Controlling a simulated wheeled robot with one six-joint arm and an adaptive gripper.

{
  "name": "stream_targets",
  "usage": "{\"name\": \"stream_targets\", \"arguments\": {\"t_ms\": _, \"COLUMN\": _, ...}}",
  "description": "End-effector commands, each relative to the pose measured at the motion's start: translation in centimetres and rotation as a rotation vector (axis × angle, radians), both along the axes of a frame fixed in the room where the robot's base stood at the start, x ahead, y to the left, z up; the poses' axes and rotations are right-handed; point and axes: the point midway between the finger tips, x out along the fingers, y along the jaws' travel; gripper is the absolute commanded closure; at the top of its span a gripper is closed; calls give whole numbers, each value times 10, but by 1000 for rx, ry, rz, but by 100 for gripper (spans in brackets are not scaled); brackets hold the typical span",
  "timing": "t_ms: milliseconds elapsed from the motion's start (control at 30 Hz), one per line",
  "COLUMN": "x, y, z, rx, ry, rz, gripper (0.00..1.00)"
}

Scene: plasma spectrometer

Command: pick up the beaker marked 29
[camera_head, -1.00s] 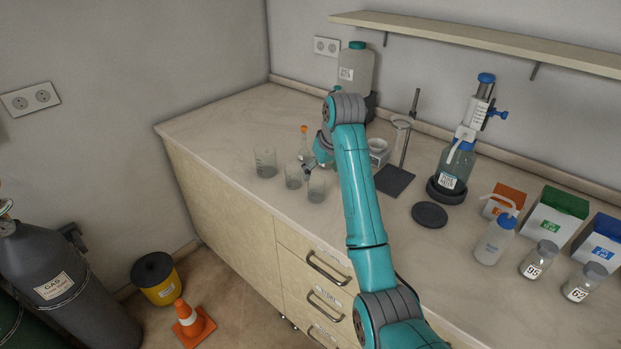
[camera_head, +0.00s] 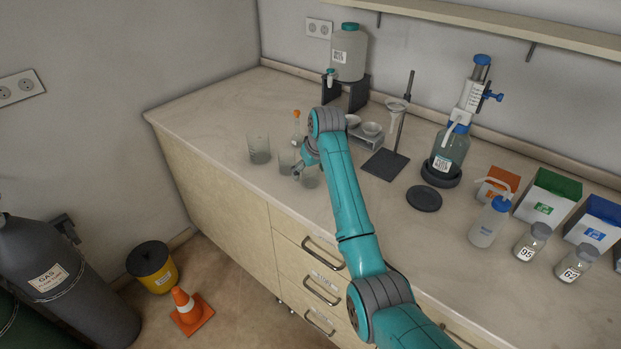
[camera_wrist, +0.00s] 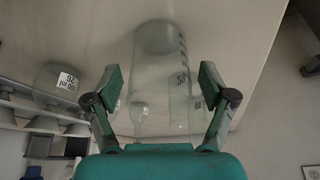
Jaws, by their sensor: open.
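Three clear glass beakers stand in a group on the worktop in the head view: a left one (camera_head: 258,149), a middle one (camera_head: 286,161) and a front right one (camera_head: 309,179). I cannot read their numbers there. My gripper (camera_head: 298,172) is low among the middle and front right beakers. In the wrist view my gripper (camera_wrist: 161,85) has its two fingers apart, with a clear beaker (camera_wrist: 155,75) showing between them, bearing dark graduation marks. Another glass (camera_wrist: 60,88) with a white label shows at left there; its number is hard to read.
An orange-topped flask (camera_head: 296,128) stands right behind the beakers. A stand with a dark base (camera_head: 385,165), a dark disc (camera_head: 424,199), a dispenser bottle (camera_head: 449,160) and a wash bottle (camera_head: 489,222) are to the right. The worktop left of the beakers is clear.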

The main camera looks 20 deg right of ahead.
Motion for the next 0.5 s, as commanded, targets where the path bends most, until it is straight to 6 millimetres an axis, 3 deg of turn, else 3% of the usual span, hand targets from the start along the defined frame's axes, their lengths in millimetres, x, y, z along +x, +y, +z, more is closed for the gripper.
{"name": "stream_targets", "arguments": {"t_ms": 333, "x": 3, "y": 1, "z": -7, "rx": 0, "ry": -1, "rz": 0, "gripper": 17}}
{"name": "stream_targets", "arguments": {"t_ms": 500, "x": 3, "y": 1, "z": -7, "rx": 0, "ry": -1, "rz": 0, "gripper": 60}}
